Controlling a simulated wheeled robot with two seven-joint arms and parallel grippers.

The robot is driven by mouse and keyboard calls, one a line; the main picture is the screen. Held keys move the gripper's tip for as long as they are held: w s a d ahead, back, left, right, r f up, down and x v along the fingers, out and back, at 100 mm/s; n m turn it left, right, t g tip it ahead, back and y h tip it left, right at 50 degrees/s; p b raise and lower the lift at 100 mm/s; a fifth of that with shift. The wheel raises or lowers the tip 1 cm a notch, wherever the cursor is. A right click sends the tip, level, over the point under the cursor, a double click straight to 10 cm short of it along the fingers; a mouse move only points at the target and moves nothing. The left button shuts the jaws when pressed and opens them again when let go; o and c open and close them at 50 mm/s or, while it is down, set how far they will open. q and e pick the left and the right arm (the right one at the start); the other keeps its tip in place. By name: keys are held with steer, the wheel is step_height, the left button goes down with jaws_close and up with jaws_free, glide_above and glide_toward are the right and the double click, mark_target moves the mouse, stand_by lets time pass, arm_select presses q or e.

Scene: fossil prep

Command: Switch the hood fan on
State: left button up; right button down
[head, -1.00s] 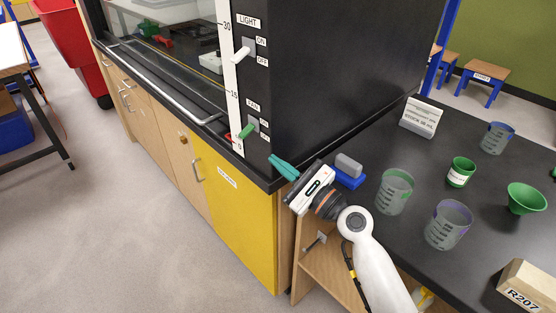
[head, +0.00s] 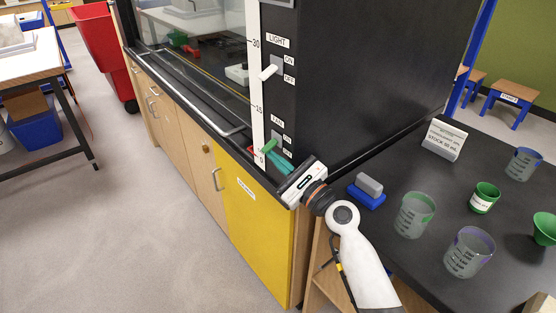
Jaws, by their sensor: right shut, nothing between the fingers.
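My right gripper (head: 264,154) reaches in from the lower right. My left gripper is not in view.
Above is the LIGHT switch with a white lever (head: 268,72). A yellow cabinet door (head: 253,225) is below. On the black bench at right are a blue-and-grey block (head: 367,191), a stock sign (head: 444,140), beakers (head: 414,215) and a green cup (head: 484,198).

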steer(key=shift+a+r+m+p, duration=0.1)
steer(key=shift+m+p, duration=0.2)
steer(key=shift+s+r+m+h+p, duration=0.1)
steer(key=shift+m+h+p, duration=0.2)
steer(key=shift+m+p, duration=0.15)
